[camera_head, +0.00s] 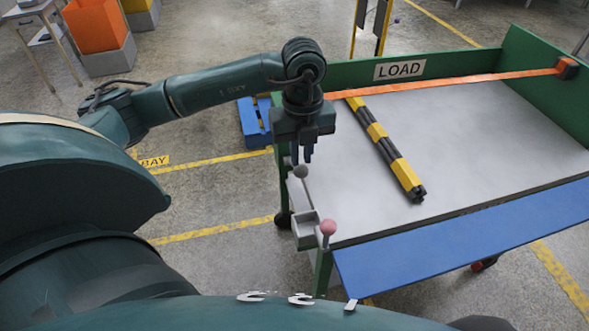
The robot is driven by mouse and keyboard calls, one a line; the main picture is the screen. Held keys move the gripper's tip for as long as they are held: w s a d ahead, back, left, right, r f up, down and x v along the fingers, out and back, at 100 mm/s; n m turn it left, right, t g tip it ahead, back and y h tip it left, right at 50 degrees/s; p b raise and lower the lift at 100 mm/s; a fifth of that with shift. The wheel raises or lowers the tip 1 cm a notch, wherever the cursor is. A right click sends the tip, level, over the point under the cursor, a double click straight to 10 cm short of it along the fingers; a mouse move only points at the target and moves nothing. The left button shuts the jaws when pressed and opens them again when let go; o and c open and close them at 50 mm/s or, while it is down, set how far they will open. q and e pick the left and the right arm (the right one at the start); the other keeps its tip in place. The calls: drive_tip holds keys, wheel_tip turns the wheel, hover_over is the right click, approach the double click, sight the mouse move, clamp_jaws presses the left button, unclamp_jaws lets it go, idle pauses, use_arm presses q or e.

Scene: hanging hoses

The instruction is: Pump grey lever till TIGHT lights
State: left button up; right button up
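The grey lever (301,172) shows as a round grey knob by the cart's near-left corner, above a pale grey bracket (299,206). My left gripper (302,158) points down just above the knob. Its two dark fingers stand a little apart with nothing visible between them; I cannot tell whether the tips touch the knob. An orange strap (450,83) runs across the back of the cart to a dark holder (567,68) at the right wall. No lit TIGHT sign shows. My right gripper is out of view.
A second lever with a pink knob (327,228) stands close by, nearer me. A black and yellow bar (384,146) lies on the grey cart bed (480,140). The green back wall carries a LOAD sign (399,69). A blue panel (465,235) edges the cart's front.

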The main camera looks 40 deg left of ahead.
sight(303, 174)
use_arm(q)
drive_tip(key=shift+f+b, duration=0.35)
drive_tip(key=shift+f, duration=0.45)
drive_tip(key=shift+s+d+f+b, duration=0.2)
drive_tip(key=shift+d+f+b, duration=0.05)
drive_tip(key=shift+f+b, duration=0.3)
drive_tip(key=shift+s+d+f+b, duration=0.25)
drive_tip(key=shift+f+b, duration=0.15)
drive_tip(key=shift+f, duration=0.1)
drive_tip(key=shift+d+f, duration=0.1)
drive_tip(key=shift+f, duration=0.15)
drive_tip(key=shift+s+d+f+b, duration=0.2)
drive_tip(key=shift+f+b, duration=0.4)
drive_tip(key=shift+f, duration=0.1)
drive_tip(key=shift+s+d+f+b, duration=0.15)
drive_tip(key=shift+f+b, duration=0.45)
drive_tip(key=shift+f, duration=0.1)
